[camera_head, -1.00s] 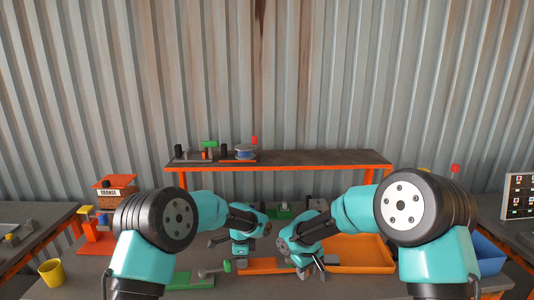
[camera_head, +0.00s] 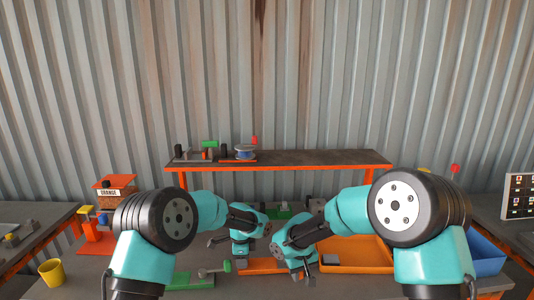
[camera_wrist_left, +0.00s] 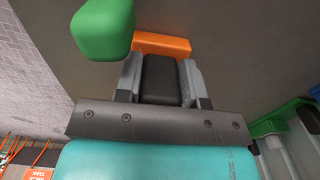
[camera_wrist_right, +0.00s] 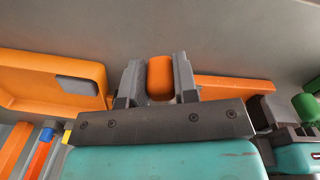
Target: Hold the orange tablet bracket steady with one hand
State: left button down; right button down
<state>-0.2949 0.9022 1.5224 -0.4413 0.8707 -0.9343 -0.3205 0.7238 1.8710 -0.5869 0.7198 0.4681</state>
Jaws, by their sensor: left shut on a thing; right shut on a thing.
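A long orange bar (camera_head: 262,266), which looks like the tablet bracket, lies on the table below my grippers. My left gripper (camera_head: 240,260) is at its left end. In the left wrist view it is shut on a black block (camera_wrist_left: 161,78), with an orange end (camera_wrist_left: 161,44) just beyond. My right gripper (camera_head: 306,274) is at the bar's right end. In the right wrist view it is shut on a rounded orange piece (camera_wrist_right: 160,78); the orange bar (camera_wrist_right: 235,88) runs off to the right behind it. I cannot tell whether the rounded piece belongs to the bar.
A yellow cup (camera_head: 51,272) stands at the far left.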

jog(key=shift+s+a+m, duration=0.1)
jog(key=shift+a+m, duration=0.4)
jog(key=shift+m, duration=0.1)
jog(key=shift+s+a+m, duration=0.1)
jog(key=shift+a+m, duration=0.8)
jog(key=shift+m, duration=0.3)
jog(key=c, duration=0.8)
grip_release()
notch_tip(320, 180, up, 7)
